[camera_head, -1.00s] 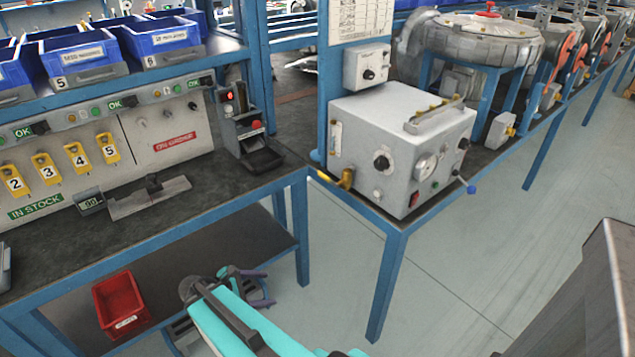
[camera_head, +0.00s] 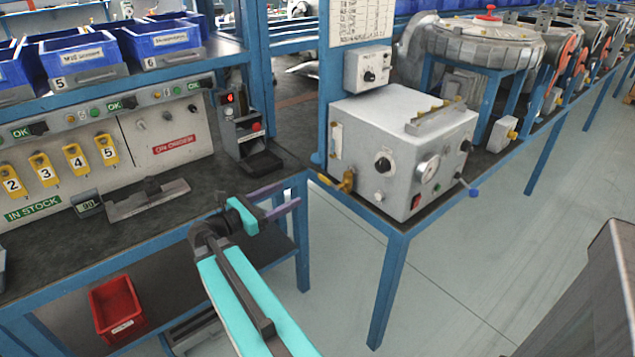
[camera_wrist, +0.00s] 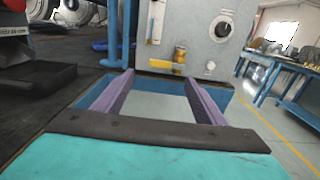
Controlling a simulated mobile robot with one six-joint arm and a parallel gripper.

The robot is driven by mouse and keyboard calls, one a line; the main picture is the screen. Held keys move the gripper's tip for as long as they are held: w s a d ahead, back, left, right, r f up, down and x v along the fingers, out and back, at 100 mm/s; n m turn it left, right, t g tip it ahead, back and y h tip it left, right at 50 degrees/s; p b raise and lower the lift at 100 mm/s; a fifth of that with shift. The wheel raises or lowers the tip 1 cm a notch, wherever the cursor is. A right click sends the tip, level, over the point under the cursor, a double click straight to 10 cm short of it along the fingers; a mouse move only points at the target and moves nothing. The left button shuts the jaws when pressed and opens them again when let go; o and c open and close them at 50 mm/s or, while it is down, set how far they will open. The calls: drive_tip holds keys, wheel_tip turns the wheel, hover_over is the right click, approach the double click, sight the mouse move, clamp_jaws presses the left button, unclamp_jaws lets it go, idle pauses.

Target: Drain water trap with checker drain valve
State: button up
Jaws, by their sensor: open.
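The checker is a grey metal box (camera_head: 400,140) on the bench to the right of my gripper. The valve also shows in the wrist view (camera_wrist: 179,57), beyond and slightly right of the space between my fingers. My gripper (camera_head: 290,194) is open and empty, its purple fingers to the left of the valve and apart from it. The fingers also show in the wrist view (camera_wrist: 160,77). I cannot make out a separate water trap.
A blue bench post (camera_head: 322,100) stands just behind the valve. A blue-tipped lever (camera_head: 468,187) sticks out from the checker's front right. A red bin (camera_head: 118,308) lies on the lower shelf.

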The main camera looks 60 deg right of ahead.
sight(323, 178)
drive_tip(key=shift+d, duration=0.15)
drive_tip(key=shift+x, duration=6.8)
drive_tip(key=shift+f, duration=0.1)
drive_tip(key=c, duration=1.5)
drive_tip(key=shift+s+a+f+p, duration=0.1)
drive_tip(key=shift+a+p, duration=0.1)
drive_tip(key=shift+p, duration=0.1)
